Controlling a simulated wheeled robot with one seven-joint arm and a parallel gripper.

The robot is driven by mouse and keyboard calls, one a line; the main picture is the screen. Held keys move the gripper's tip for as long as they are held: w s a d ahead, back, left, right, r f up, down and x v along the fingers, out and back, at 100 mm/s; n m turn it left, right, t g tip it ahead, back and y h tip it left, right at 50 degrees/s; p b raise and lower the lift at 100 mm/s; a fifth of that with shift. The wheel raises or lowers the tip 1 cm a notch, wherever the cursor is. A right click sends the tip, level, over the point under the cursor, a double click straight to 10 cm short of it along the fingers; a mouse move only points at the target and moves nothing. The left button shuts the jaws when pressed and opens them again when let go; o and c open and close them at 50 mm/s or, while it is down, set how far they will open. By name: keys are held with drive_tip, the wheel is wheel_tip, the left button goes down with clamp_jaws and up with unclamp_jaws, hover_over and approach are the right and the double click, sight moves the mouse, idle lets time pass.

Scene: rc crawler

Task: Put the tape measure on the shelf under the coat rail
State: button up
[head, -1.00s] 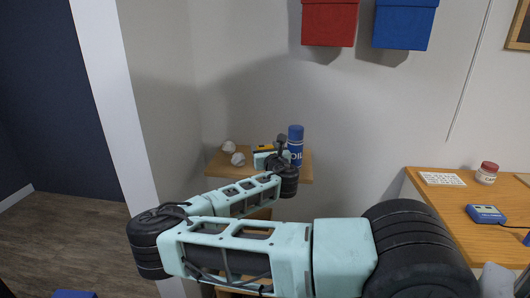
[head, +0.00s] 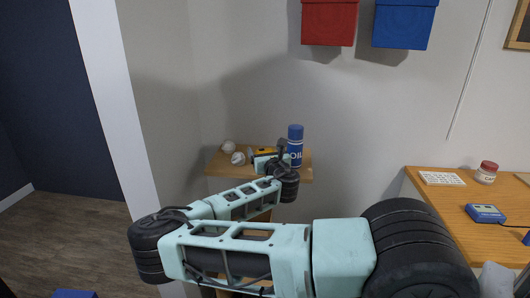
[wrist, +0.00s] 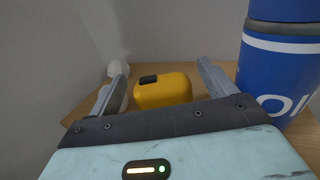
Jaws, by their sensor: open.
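The yellow tape measure (head: 264,151) with a black top piece rests on a small wooden shelf top (head: 224,168). In the wrist view the tape measure (wrist: 163,91) lies between the two grey fingers of my gripper (wrist: 161,68), with a visible gap on each side. My gripper is open around it and low over the wood. In the head view my wrist and gripper partly hide the tape measure. No coat rail shows in these views.
White balls (head: 238,158) lie at the left. Red (head: 329,22) and blue (head: 403,24) boxes hang above. A wooden desk (head: 440,200) is at the right.

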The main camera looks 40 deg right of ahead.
drive_tip(key=v, duration=1.1)
drive_tip(key=s+f+m+g+h, duration=0.2)
drive_tip(key=s+f+m+g, duration=0.55)
drive_tip(key=f+m, duration=0.4)
drive_tip(key=s+a+f+m+g+y, duration=0.2)
drive_tip(key=a+f+m+g+y, duration=0.15)
drive_tip(key=a, duration=0.45)
drive_tip(key=s+a+f+m+g+y, duration=0.25)
drive_tip(key=a+m, duration=0.25)
drive_tip(key=a, duration=0.3)
drive_tip(key=s+a+r+m+g+y, duration=0.1)
drive_tip(key=a+r+y, duration=0.2)
drive_tip(key=a+r, duration=0.35)
drive_tip(key=s+a+r+m+g+y, duration=0.1)
drive_tip(key=s+a+r+y, duration=0.15)
drive_tip(key=a, duration=0.75)
drive_tip(key=s+a+r, duration=0.3)
drive_tip(key=s+r, duration=0.1)
drive_tip(key=r, duration=0.3)
drive_tip(key=s+a+r, duration=0.3)
drive_tip(key=s+r, duration=0.2)
drive_tip(key=r, duration=0.3)
drive_tip(key=shift+r, duration=0.15)
